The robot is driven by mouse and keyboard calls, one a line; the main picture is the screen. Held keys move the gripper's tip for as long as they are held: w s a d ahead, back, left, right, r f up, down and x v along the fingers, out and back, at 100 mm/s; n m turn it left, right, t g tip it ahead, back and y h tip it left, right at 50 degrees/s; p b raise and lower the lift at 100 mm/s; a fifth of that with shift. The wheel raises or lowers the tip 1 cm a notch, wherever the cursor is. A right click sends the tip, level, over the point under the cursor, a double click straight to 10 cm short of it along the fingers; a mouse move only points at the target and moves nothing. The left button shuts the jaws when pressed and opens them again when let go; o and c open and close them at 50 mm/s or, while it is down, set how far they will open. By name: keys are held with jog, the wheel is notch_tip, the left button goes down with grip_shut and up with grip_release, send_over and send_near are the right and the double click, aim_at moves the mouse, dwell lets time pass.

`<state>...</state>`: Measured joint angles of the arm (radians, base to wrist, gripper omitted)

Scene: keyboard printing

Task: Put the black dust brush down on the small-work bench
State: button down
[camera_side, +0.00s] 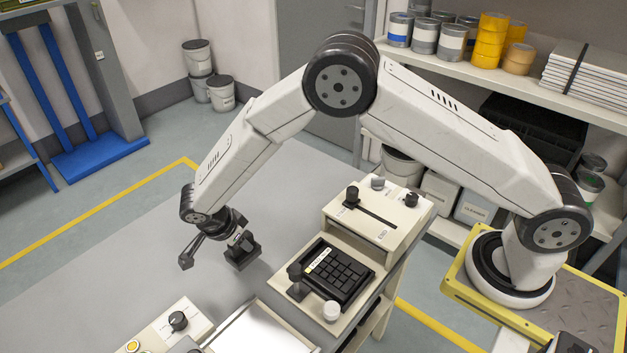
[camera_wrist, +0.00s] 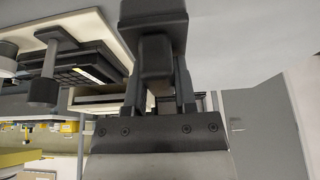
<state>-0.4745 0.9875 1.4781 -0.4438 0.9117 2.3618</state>
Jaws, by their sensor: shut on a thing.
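My gripper (camera_side: 239,238) is shut on the black dust brush (camera_side: 243,258), with its jaws pointing down. The brush hangs low over a wide grey bench top (camera_side: 130,235); I cannot tell whether it touches. In the wrist view, the fingers of my gripper (camera_wrist: 157,75) sit on both sides of a dark handle. The brush's wider dark block (camera_wrist: 153,14) shows beyond the fingertips, cut off by the top edge.
Right of my gripper, a cream unit holds a black keypad (camera_side: 340,272), with a dark knobbed post (camera_side: 295,278) on its near side. A control panel (camera_side: 172,325) stands at the front. The grey top left of my gripper is clear.

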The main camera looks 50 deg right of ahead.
aim_at(241, 251)
jog(key=shift+f, duration=0.1)
jog(key=shift+w+f, duration=0.25)
jog(key=shift+f, duration=1.5)
jog(key=shift+f, duration=0.1)
jog(key=shift+c, duration=2)
grip_release()
jog(key=v, duration=1.2)
